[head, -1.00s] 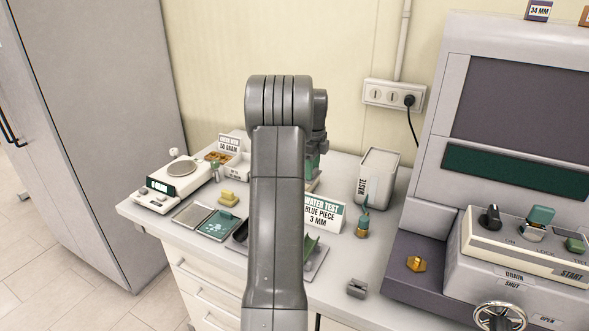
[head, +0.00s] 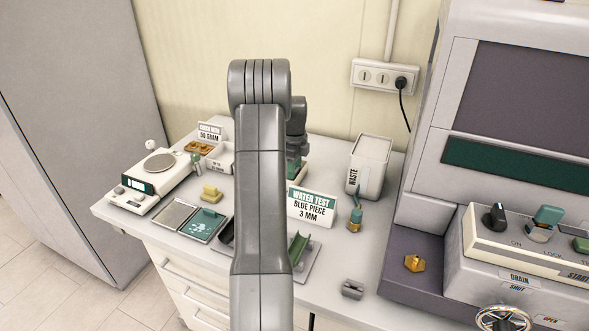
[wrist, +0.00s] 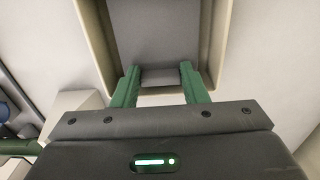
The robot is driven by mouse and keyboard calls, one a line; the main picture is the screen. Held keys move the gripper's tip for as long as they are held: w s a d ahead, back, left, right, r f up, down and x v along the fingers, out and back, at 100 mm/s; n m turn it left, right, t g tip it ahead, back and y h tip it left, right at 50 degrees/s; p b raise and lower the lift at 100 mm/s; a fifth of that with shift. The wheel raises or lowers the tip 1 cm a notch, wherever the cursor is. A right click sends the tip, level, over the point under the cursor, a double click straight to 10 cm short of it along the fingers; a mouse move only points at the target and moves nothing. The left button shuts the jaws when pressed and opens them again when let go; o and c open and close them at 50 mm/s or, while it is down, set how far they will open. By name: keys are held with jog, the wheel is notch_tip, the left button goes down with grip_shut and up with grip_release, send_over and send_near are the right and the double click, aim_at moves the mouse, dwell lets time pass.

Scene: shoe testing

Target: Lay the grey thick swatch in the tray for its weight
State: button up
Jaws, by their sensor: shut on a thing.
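In the wrist view the green fingers of my gripper (wrist: 158,76) are shut on a small grey piece (wrist: 158,79), which looks like the grey thick swatch. It is over a pale-rimmed container (wrist: 91,38) with a dark grey inside. I cannot tell whether the piece touches it. In the head view my arm hides most of my gripper (head: 296,168), and the held piece cannot be made out. A pale tray (head: 226,158) stands at the back left beside a "50 GRAM" card (head: 211,134).
A scale (head: 160,163) stands at the left. A large machine (head: 520,110) fills the right. Clear worktop lies around the small grey block (head: 352,288).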

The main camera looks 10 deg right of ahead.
jog(key=shift+f, duration=0.55)
jog(key=shift+f, duration=0.15)
jog(key=o, duration=1)
notch_tip(320, 180, up, 12)
jog(key=shift+r+b, duration=0.2)
jog(key=shift+b, duration=0.4)
